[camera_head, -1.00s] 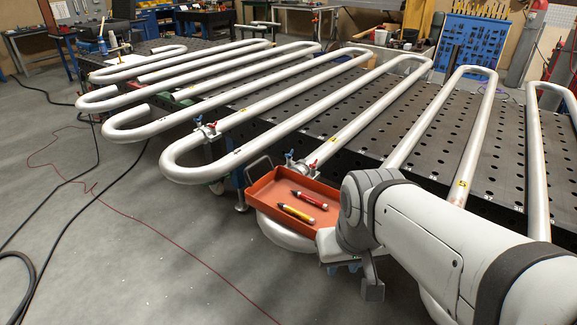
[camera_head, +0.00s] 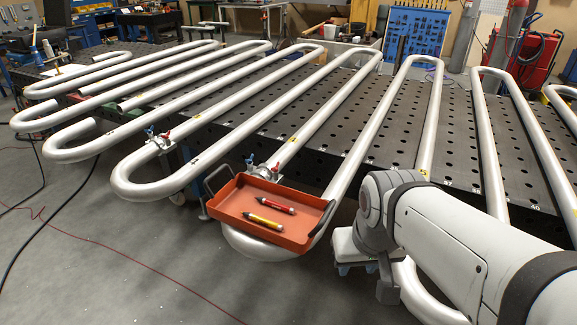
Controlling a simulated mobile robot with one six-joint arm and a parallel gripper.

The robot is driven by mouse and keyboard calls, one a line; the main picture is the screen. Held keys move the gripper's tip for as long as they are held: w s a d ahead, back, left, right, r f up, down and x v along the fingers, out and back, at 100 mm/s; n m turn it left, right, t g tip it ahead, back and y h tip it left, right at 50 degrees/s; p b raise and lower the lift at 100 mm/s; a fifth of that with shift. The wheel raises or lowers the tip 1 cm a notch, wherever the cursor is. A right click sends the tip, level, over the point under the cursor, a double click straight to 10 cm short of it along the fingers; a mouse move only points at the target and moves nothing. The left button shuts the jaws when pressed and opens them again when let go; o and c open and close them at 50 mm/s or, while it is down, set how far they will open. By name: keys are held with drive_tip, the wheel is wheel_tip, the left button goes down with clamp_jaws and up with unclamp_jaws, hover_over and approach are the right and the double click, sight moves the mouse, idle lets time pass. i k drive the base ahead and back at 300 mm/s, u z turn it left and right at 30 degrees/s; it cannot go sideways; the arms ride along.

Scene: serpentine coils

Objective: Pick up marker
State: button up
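Two markers lie in a shallow orange-red tray (camera_head: 225,203). One is a red marker (camera_head: 276,205) with dark ends. My gripper (camera_head: 362,280) is at the lower middle, to the right of the tray and apart from the markers. It is partly hidden by my wrist, and I cannot tell whether its fingers are open or shut. No object shows in it.
Long silver serpentine pipes (camera_head: 345,180) run across a dark perforated table (camera_head: 300,147). The tray has raised handles. The grey floor (camera_head: 120,250) at left is open apart from cables.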

sight(286, 208)
drive_tip(key=z, duration=3.5)
drive_tip(key=k, duration=2.5)
drive_tip(key=u, duration=1.25)
drive_tip(key=i, duration=1)
drive_tip(key=u, duration=0.05)
